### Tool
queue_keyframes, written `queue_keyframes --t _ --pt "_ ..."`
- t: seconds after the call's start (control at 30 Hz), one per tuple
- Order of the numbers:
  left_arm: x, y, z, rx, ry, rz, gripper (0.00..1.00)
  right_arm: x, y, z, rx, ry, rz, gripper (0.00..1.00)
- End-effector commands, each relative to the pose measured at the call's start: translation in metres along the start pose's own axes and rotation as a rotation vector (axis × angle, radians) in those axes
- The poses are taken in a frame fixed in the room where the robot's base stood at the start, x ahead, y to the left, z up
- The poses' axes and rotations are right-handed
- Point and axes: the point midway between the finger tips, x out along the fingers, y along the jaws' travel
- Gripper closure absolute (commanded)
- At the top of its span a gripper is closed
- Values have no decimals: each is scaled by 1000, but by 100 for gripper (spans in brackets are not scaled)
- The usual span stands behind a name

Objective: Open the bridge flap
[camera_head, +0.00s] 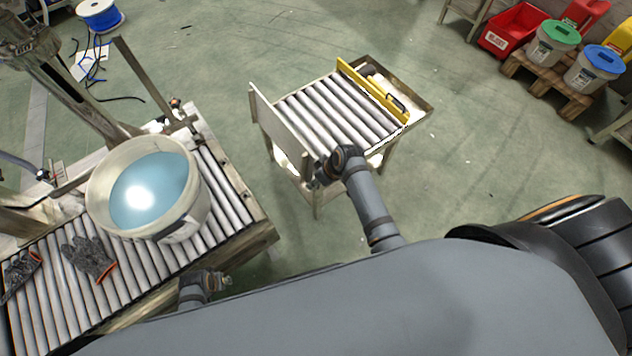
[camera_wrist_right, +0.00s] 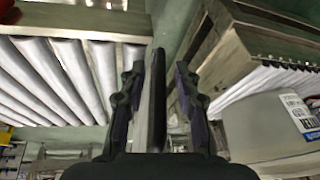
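The bridge flap looks to be the pale upright panel (camera_head: 277,132) along the left end of a small roller cart (camera_head: 335,112). My right gripper (camera_head: 322,172) is at the panel's near end. In the right wrist view, my right gripper (camera_wrist_right: 158,105) has its fingers apart, on either side of the thin panel edge (camera_wrist_right: 149,108). A gap shows beside the right finger; whether the left finger touches is unclear. My left gripper (camera_head: 214,282) is low beside the larger roller conveyor (camera_head: 60,310), partly hidden by my own body; its fingers cannot be made out.
A large bucket of blue liquid (camera_head: 188,215) and grey gloves (camera_head: 90,257) sit on the larger conveyor. A floor gap separates conveyor and cart. A yellow bar with a handle (camera_head: 365,88) edges the cart's far right side. Bins on a pallet (camera_head: 550,85) stand far right.

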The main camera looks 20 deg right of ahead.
Motion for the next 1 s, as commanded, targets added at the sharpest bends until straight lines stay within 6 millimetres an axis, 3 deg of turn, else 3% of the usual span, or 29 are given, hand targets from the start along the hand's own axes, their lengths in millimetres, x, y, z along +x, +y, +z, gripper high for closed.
queue_keyframes --t 0.3,0.57,1.0 --pt "-4 1 -2 0 -2 2 60 3 0 0 0 0 0 68" --pt "-4 1 -2 0 -1 2 60 3 0 0 1 0 -1 100" --pt "-4 1 -3 0 -1 2 60 3 0 -1 0 2 1 100"
